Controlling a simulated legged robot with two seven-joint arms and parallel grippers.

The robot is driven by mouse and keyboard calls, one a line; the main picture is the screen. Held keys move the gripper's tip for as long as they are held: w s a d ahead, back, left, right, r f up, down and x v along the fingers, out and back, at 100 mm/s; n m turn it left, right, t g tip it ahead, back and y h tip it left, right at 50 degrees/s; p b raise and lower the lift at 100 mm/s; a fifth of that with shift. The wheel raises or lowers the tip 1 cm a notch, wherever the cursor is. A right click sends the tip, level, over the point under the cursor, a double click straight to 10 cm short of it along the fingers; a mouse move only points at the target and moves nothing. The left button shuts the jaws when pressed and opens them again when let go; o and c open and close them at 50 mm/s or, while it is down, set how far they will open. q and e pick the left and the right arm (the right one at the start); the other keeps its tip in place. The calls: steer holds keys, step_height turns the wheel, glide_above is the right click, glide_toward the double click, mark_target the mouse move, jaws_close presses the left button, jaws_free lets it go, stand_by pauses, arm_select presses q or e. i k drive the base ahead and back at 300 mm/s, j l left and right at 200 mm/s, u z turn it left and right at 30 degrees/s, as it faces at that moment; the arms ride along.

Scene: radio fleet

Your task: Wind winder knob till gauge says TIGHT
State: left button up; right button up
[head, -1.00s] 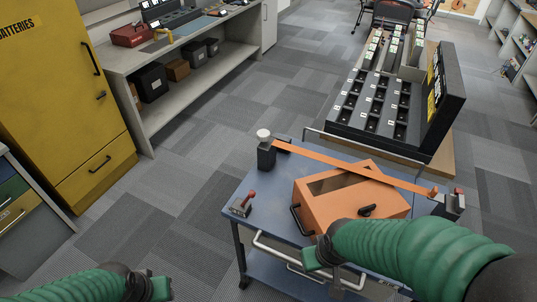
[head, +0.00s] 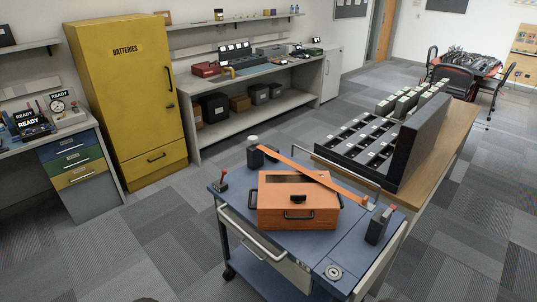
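A pale round knob (head: 252,139), likely the winder knob, sits on a dark post (head: 255,158) at the cart's back left corner. I cannot tell how taut the strap is. A round disc (head: 334,272) on the cart's front right may be the gauge; its marking is unreadable.
The blue cart (head: 240,207) has a front handle bar and a small red-topped lever (head: 222,180) at left. A wooden table (head: 440,150) with a black slotted rack stands close behind right. A yellow battery cabinet (head: 130,100) stands left. Carpet between is clear.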

mark_target(252, 139)
steer(key=z, duration=0.7)
steer(key=i+j+z, duration=0.1)
steer(key=j+z, duration=0.3)
steer(key=j, duration=0.25)
steer(key=j+z, duration=0.4)
steer(key=j, duration=0.25)
steer(key=k+j+z, duration=0.15)
steer(key=j+z, duration=0.25)
steer(key=j, duration=0.25)
steer(key=k+j, duration=0.1)
steer(key=j, duration=0.4)
steer(key=k+j, duration=0.1)
steer(key=j, duration=0.45)
steer(key=k+j, duration=0.1)
steer(key=j, duration=0.4)
steer(key=i, duration=0.5)
steer(key=j+z, duration=0.05)
